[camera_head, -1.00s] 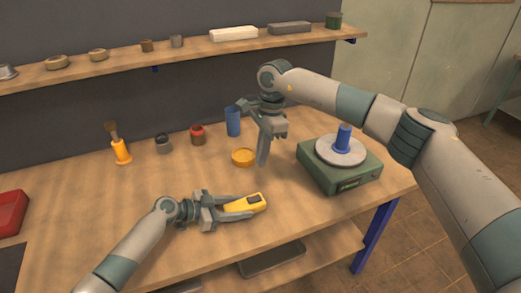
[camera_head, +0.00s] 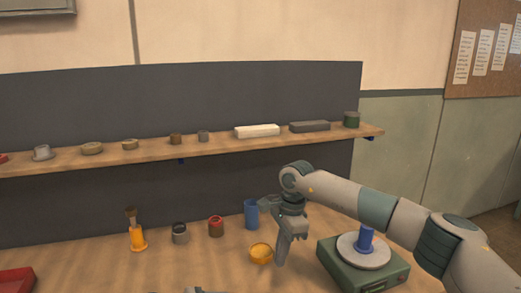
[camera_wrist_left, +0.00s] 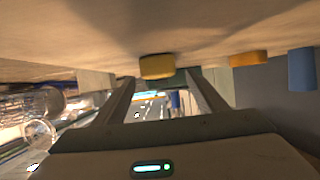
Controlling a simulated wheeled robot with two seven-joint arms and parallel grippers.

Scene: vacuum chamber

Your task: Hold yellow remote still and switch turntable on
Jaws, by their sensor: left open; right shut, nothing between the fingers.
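The turntable (camera_head: 363,266) is a green box with a pale grey disc on top, at the lower right in the head view. A blue cylinder (camera_head: 366,240) stands on the disc. My right gripper (camera_head: 281,262) is shut and empty, pointing down to the left of the turntable and apart from it. The yellow remote (camera_wrist_left: 157,67) shows end-on in the left wrist view, between the finger lines of my left gripper (camera_wrist_left: 158,78), which is open. The remote is out of the head view. Whether a finger touches it I cannot tell.
A yellow dish (camera_head: 261,253) and a blue cup (camera_head: 251,213) stand close to my right gripper. Two small pots and an orange brush holder (camera_head: 138,238) are further left. A red tray (camera_head: 15,281) is at the lower left. A shelf (camera_head: 220,147) with several items spans the back.

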